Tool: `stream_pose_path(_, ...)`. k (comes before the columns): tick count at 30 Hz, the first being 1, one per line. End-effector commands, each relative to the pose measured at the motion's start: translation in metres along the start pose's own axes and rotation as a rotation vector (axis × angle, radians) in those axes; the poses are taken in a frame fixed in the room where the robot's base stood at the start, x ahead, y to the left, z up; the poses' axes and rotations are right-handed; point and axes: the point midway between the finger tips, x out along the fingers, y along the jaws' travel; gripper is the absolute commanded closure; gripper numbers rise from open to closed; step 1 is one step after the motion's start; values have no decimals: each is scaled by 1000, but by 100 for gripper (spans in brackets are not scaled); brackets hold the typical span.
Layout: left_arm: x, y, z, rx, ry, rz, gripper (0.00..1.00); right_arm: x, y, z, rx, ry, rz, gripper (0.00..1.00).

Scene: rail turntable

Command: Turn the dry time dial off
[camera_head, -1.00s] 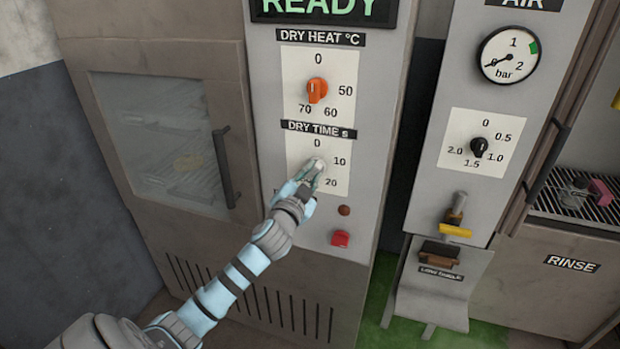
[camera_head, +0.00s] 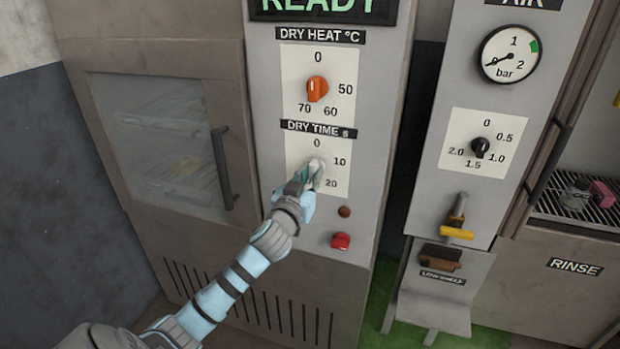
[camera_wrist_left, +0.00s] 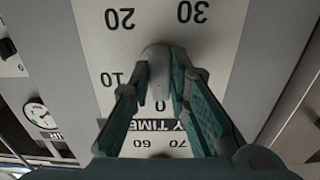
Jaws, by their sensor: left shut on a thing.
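The dry time dial (camera_head: 318,163) is a pale grey knob on a white scale plate (camera_head: 342,179) under the DRY TIME label (camera_head: 318,129). My left gripper (camera_head: 312,173) reaches it from the lower left and covers much of it. In the left wrist view, where the lettering is upside down, the teal fingers stand on both sides of the dial (camera_wrist_left: 156,58) and are shut on it. The 0, 10, 20 and 30 marks show around it there. I cannot tell which mark the dial points to. My right gripper is not in view.
An orange dry heat dial (camera_head: 317,89) sits just above. A red button (camera_head: 341,241) and a small dark red lamp (camera_head: 344,211) are below right. The oven door handle (camera_head: 222,168) is at left. An air panel with a black knob (camera_head: 480,147) stands at right.

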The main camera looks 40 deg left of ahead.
Motion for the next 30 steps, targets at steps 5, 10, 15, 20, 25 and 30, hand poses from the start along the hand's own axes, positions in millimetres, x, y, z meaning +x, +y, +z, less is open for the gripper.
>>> stream_pose_path(5,0,0,4,-13,-10,-2,100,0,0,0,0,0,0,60)
stream_pose_path(10,0,0,4,-14,-10,-2,100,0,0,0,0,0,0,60)
stream_pose_path(15,0,0,4,-13,-9,-2,71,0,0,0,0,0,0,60)
stream_pose_path(20,0,0,2,-11,-5,-1,63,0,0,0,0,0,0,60)
stream_pose_path(25,-1,0,1,-10,-3,-1,63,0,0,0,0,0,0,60)
stream_pose_path(30,-21,0,2,-7,-4,1,63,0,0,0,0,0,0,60)
